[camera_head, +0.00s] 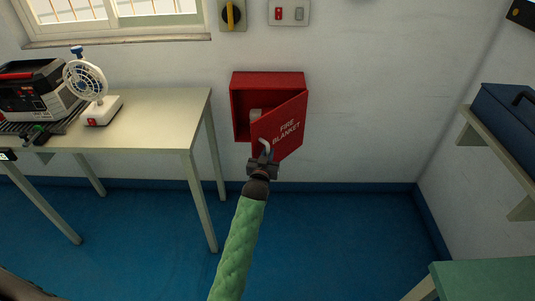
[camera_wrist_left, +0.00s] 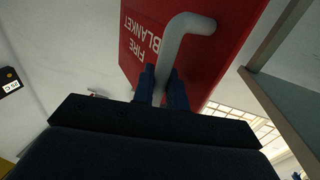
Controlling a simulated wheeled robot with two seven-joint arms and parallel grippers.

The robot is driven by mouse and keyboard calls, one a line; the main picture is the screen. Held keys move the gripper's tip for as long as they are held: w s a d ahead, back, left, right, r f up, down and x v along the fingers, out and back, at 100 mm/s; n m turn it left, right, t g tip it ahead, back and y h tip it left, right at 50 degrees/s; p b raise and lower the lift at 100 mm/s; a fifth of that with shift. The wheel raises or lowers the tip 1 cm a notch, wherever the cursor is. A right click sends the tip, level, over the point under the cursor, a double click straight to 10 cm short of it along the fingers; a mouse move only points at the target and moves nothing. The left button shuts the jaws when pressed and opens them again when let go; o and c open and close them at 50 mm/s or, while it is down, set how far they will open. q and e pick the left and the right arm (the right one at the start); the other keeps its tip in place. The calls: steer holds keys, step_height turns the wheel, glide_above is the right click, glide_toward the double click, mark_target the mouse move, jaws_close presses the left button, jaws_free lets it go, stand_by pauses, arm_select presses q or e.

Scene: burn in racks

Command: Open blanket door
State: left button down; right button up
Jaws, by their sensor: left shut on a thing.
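A red fire blanket cabinet (camera_head: 268,83) is fixed to the white wall in the head view. Its red door (camera_head: 287,128), marked FIRE BLANKET, stands partly open, swung out from the box. The door's lettered face also shows in the left wrist view (camera_wrist_left: 205,55). A pale bent handle (camera_wrist_left: 182,28) sticks out from the door. My left gripper (camera_head: 263,160) is at the door's lower left. In the left wrist view its blue fingers (camera_wrist_left: 163,88) are shut on the handle. A pale thing inside the box is mostly hidden by the door. My right gripper is not in view.
A cream table (camera_head: 150,110) at the left holds a white fan (camera_head: 88,85) and a dark machine. A blue case (camera_head: 505,115) sits on a wall shelf at the right. A green surface (camera_head: 485,280) is at lower right. The blue floor below the cabinet is clear.

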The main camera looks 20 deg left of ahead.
arm_select(q)
steer(key=shift+d+r, duration=0.1)
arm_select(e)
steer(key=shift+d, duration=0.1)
arm_select(q)
steer(key=c, duration=1.5)
jaws_free()
steer(key=shift+s, duration=0.1)
